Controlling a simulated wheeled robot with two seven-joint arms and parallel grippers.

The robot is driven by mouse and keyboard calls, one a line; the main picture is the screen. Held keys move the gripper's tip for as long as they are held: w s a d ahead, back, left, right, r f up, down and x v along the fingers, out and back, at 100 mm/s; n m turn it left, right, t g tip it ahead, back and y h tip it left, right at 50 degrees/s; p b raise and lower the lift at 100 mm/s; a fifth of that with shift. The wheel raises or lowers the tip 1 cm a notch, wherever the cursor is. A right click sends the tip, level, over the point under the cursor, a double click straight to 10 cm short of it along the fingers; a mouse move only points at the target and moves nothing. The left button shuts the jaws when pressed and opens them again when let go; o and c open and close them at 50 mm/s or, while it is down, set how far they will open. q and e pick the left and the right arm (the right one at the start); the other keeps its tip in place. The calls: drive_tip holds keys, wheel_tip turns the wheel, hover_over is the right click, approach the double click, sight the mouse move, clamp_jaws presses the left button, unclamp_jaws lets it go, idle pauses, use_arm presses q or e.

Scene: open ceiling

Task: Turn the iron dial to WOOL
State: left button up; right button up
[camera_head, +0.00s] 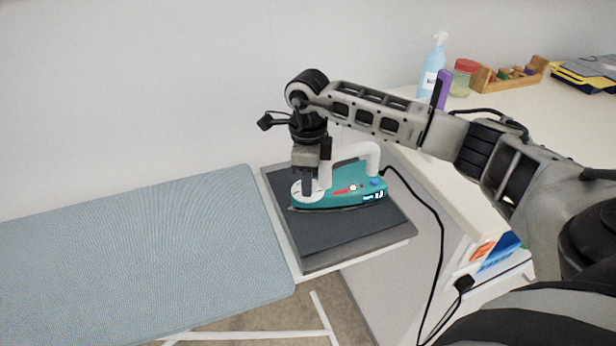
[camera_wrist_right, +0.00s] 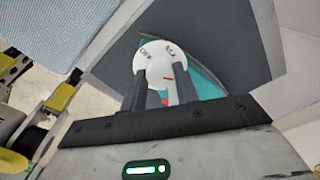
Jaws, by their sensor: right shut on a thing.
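The teal iron (camera_head: 338,200) with a white handle lies on a dark grey rest pad (camera_head: 330,236) beside the ironing board. Its white round dial (camera_head: 301,190) is at the left end of the iron. In the right wrist view the dial (camera_wrist_right: 158,62) shows dark lettering and a red mark; the words are too small to read surely. My right gripper (camera_head: 307,190) points down over the dial. Its two fingers (camera_wrist_right: 160,88) are shut on the dial's sides and hide part of it. My left gripper is not in view.
The blue ironing board (camera_head: 140,250) fills the left. A black cord (camera_head: 436,215) runs from the iron past the table edge. A spray bottle (camera_head: 432,68), a red-lidded jar (camera_head: 463,76) and a wooden rack (camera_head: 508,76) stand on the table behind my right arm.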

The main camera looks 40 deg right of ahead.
drive_tip(key=o, duration=1)
wheel_tip(320, 180, up, 16)
drive_tip(key=shift+r+b, duration=0.1)
drive_tip(key=shift+b, duration=0.55)
